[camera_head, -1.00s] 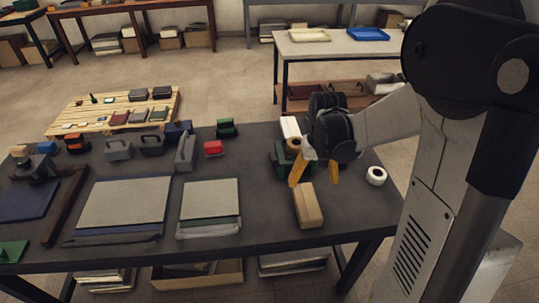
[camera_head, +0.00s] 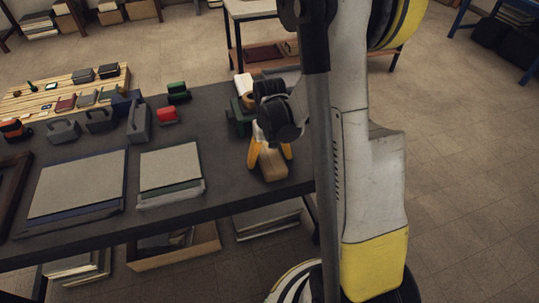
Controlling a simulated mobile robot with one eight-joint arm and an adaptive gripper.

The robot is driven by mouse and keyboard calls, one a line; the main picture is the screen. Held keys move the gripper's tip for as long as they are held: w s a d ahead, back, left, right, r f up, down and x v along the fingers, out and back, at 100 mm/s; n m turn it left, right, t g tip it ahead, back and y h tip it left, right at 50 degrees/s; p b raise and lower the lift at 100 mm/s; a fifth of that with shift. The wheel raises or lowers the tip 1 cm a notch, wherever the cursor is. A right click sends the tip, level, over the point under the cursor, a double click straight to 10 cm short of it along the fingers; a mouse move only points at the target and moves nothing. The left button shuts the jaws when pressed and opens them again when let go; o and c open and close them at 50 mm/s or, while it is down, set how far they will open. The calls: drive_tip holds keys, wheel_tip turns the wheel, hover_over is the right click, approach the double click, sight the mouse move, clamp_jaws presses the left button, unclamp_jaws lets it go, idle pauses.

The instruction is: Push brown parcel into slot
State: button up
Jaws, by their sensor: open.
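The brown parcel (camera_head: 272,168) lies on the dark table (camera_head: 226,190) near its right end, its upper part hidden behind my gripper. My gripper (camera_head: 270,159) is open and points down at the parcel. One yellow finger shows at the parcel's left and the other at its right; whether they touch it I cannot tell. I cannot make out a slot for the parcel in this view.
A dark green tool (camera_head: 238,118) stands behind my gripper. Two grey boards (camera_head: 78,184) (camera_head: 170,167) lie to the left. A red box (camera_head: 167,116) and several grey blocks stand at the back. The tabletop between the smaller board and the parcel is clear.

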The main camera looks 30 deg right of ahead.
sight(266, 146)
drive_tip(key=c, duration=1.5)
drive_tip(key=shift+w, duration=0.1)
drive_tip(key=shift+w+d+b, duration=0.15)
drive_tip(key=shift+w+d, duration=0.05)
drive_tip(key=shift+w, duration=0.5)
drive_tip(key=shift+w+d+b, duration=0.15)
drive_tip(key=shift+w+d, duration=0.05)
drive_tip(key=shift+w, duration=0.45)
drive_tip(key=shift+w+d, duration=0.25)
drive_tip(key=shift+w, duration=0.55)
drive_tip(key=shift+w+d, duration=0.2)
drive_tip(key=shift+w, duration=0.55)
drive_tip(key=shift+w+d, duration=0.25)
drive_tip(key=shift+w, duration=0.55)
